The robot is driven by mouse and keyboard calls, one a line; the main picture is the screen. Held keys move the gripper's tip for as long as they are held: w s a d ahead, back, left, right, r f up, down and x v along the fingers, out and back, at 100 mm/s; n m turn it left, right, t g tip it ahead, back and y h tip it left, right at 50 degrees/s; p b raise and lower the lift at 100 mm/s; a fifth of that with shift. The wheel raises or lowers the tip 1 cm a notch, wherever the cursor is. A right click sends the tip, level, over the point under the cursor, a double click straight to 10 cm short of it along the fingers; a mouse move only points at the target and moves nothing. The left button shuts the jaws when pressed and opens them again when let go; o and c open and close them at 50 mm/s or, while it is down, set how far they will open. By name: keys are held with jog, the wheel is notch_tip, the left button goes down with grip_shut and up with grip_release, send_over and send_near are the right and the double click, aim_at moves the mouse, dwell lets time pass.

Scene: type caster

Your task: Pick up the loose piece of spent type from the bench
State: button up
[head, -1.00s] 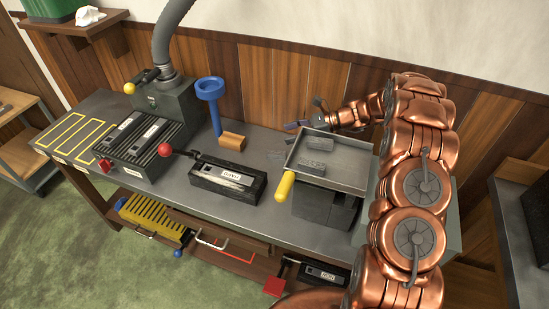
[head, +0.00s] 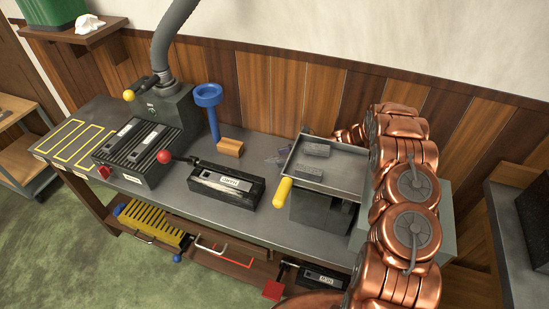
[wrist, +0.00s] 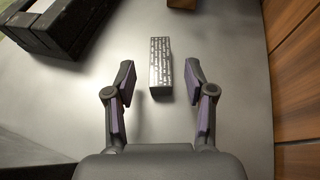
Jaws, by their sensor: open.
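The loose piece of spent type (wrist: 161,68) is a grey oblong block with rows of raised marks on its top. In the wrist view it lies on the grey bench (wrist: 232,80), lengthwise between the two fingers of my gripper (wrist: 160,74). The fingers are open, one on each side, with a visible gap to the piece on both sides. Its near end lies between the fingers and its far end reaches past the tips. In the head view, small pale and purplish shapes show left of the tray; I cannot separate piece from fingertips there.
A metal tray (head: 349,162) holding two grey blocks stands right of that spot, with a yellow handle (head: 283,191). A black mould (head: 228,184), an orange-brown block (head: 230,147) and a blue funnel stand (head: 209,97) are to the left. The wooden wall (wrist: 294,85) runs close along the right.

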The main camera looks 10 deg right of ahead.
jog(key=shift+x, duration=0.95)
grip_shut()
